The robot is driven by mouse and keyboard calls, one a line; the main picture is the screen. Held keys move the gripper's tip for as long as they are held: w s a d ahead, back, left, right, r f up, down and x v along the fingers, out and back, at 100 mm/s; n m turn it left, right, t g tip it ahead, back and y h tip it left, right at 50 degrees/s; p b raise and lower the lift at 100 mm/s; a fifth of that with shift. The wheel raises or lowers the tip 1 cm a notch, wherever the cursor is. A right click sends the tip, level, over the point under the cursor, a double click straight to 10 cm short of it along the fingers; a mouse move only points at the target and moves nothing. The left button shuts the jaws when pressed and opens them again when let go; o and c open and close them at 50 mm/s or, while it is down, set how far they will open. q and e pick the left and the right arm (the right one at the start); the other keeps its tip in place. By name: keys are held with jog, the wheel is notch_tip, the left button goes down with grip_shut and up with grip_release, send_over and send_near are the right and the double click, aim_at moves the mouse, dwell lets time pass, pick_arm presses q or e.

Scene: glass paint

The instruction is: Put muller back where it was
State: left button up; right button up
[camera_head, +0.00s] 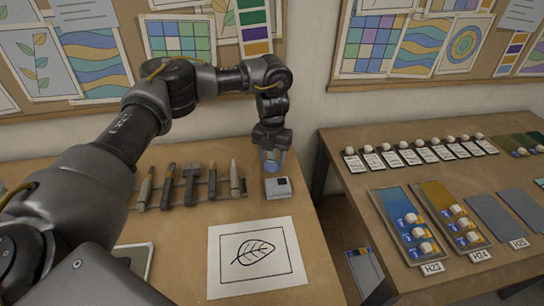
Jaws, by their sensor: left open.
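My left gripper (271,149) reaches down over the back right of the left table and is open. A small pale bluish, glassy piece, probably the muller (270,166), shows just below the fingertips. The gripper hides its upper part, and I cannot tell whether the fingers touch it. A small grey and white block (278,188) is right below and in front of it. I cannot tell whether the muller stands on this block or behind it. My right gripper is not in view.
A rack (208,190) with several tools stands left of the gripper. A leaf drawing (256,255) lies in front. Across a gap, the right table (345,136) holds a row of labelled cards with white knobs (408,155), a blue panel (397,207) and an ochre panel (437,197).

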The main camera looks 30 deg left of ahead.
pick_arm(q)
notch_tip(320, 180, up, 11)
jog(key=shift+f, duration=0.1)
dwell(0.4)
jog(key=shift+a, duration=0.1)
